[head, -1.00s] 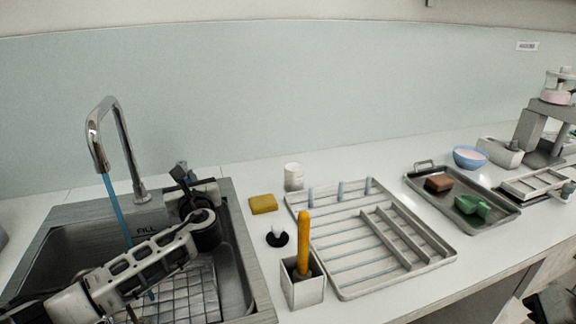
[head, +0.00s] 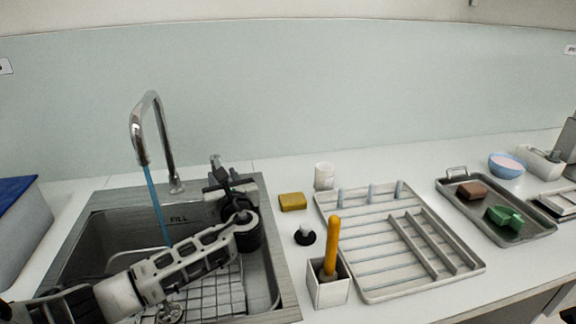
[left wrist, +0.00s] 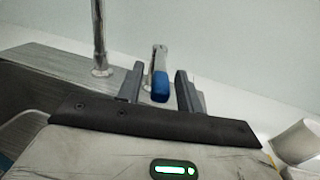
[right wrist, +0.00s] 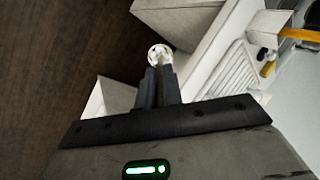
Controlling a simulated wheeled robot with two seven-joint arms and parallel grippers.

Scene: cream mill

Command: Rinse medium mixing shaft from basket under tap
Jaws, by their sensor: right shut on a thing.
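The chrome tap (head: 150,125) stands behind the sink (head: 285,260), and a blue stream of water (head: 157,210) runs from its spout into the sink. My left gripper (head: 225,178) is at the sink's back right corner. In the left wrist view its fingers (left wrist: 158,88) are apart, with a blue-tipped lever (left wrist: 160,88) between them. My right gripper (right wrist: 160,85) shows only in the right wrist view. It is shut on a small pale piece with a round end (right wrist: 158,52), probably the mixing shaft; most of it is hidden. A round metallic thing (head: 170,313) shows low in the sink.
Right of the sink are a yellow sponge (head: 293,202), a black-based stopper (head: 305,235), a white holder (head: 328,290) with an orange-handled brush (head: 332,245), and a white cup (head: 324,176). A ribbed drying tray (head: 375,285) and a grey tray (head: 530,233) follow. A blue-lidded box (head: 20,215) stands left.

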